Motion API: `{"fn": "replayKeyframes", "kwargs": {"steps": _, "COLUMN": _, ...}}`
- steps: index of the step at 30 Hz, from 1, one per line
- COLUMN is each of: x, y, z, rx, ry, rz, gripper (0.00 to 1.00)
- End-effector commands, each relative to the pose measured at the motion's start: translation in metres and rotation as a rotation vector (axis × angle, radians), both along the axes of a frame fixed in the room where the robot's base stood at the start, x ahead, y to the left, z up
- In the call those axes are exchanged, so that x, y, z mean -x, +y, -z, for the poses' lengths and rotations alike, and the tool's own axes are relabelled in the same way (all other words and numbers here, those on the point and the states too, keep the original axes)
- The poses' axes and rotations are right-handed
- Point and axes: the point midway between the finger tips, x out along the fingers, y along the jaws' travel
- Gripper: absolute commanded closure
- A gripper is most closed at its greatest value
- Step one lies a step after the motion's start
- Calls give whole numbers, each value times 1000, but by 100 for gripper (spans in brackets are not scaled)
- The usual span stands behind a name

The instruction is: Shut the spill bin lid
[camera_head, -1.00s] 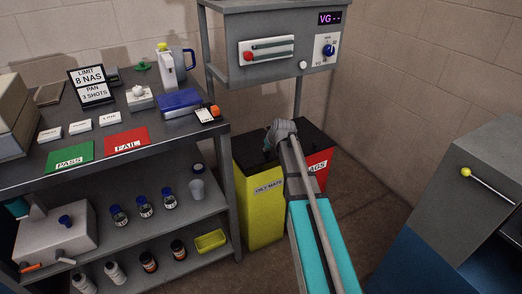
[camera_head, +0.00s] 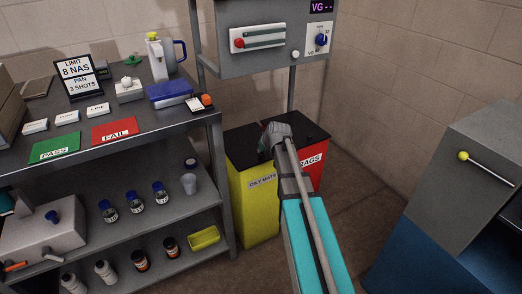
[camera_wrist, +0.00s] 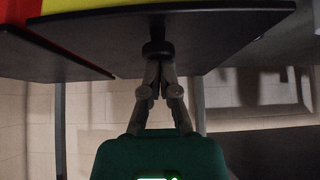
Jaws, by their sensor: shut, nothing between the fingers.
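No bin in view is labelled spill. A yellow bin marked OILY MATS (camera_head: 255,205) stands by the bench, with a dark lid (camera_head: 241,147) that looks flat over its top. Part of this lid is hidden by my arm. In the wrist view, which looks upside down, the dark lid (camera_wrist: 225,35) spans the top, with the yellow bin wall (camera_wrist: 120,5) beyond it. My gripper (camera_wrist: 155,64) is shut and empty, its fingertips at a dark knob (camera_wrist: 157,48) on the lid. I cannot tell whether they touch.
A red bin marked RAGS (camera_head: 316,172) stands just right, also dark-lidded. The shelved bench (camera_head: 170,135) is close on the left. A grey control box (camera_head: 275,45) hangs above behind. A grey and blue cabinet (camera_head: 465,185) stands right, with open floor between.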

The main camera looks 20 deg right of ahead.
Motion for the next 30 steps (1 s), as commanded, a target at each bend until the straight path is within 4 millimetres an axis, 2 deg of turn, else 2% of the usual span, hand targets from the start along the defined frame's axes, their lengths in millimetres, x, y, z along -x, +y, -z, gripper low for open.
{"fn": "replayKeyframes", "kwargs": {"steps": 4, "x": 4, "y": -2, "z": 1, "rx": 7, "ry": 12, "rz": -2, "gripper": 100}}
{"fn": "replayKeyframes", "kwargs": {"steps": 11, "x": 3, "y": -2, "z": -9, "rx": 6, "ry": 9, "rz": -1, "gripper": 100}}
{"fn": "replayKeyframes", "kwargs": {"steps": 25, "x": 1, "y": 1, "z": -48, "rx": 0, "ry": -1, "rz": -1, "gripper": 100}}
{"fn": "replayKeyframes", "kwargs": {"steps": 30, "x": 16, "y": -2, "z": -62, "rx": 0, "ry": -2, "rz": 1, "gripper": 100}}
